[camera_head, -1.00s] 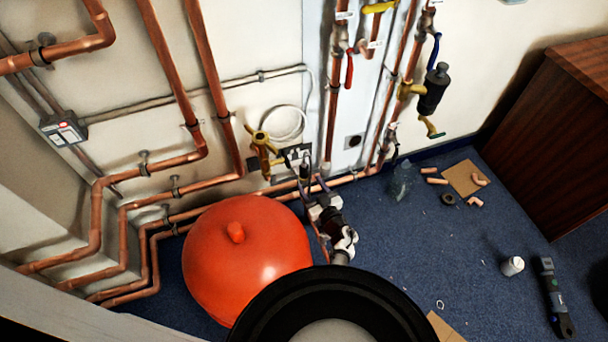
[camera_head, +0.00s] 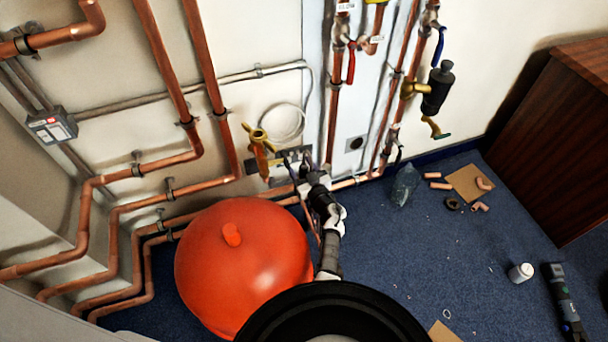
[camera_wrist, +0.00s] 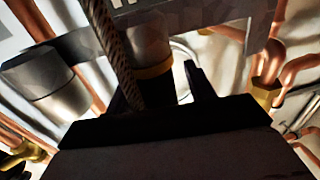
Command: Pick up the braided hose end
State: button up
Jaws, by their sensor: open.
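A braided hose (camera_wrist: 112,45) crosses the upper left of the wrist view at a slant. Its lower part runs down beside the left finger of my gripper (camera_wrist: 160,85). In the head view my gripper (camera_head: 298,163) is at the wall, right of the brass valve (camera_head: 258,140) and above the red vessel. The hose is not clear there.
The red vessel (camera_head: 245,265) stands close left of my arm. Copper pipes (camera_head: 212,90) run along the wall. A white bottle (camera_head: 521,272), a dark tool (camera_head: 566,305) and pipe bits (camera_head: 440,182) lie on the blue carpet (camera_head: 430,250). A wooden cabinet (camera_head: 550,130) stands right.

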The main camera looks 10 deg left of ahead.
jog(key=c, duration=1.1)
jog(key=shift+c, duration=0.2)
notch_tip(320, 180, up, 20)
jog(key=p, duration=0.9)
jog(key=shift+r, duration=0.15)
jog(key=shift+r+p, duration=2.15)
jog(key=shift+p, duration=1.15)
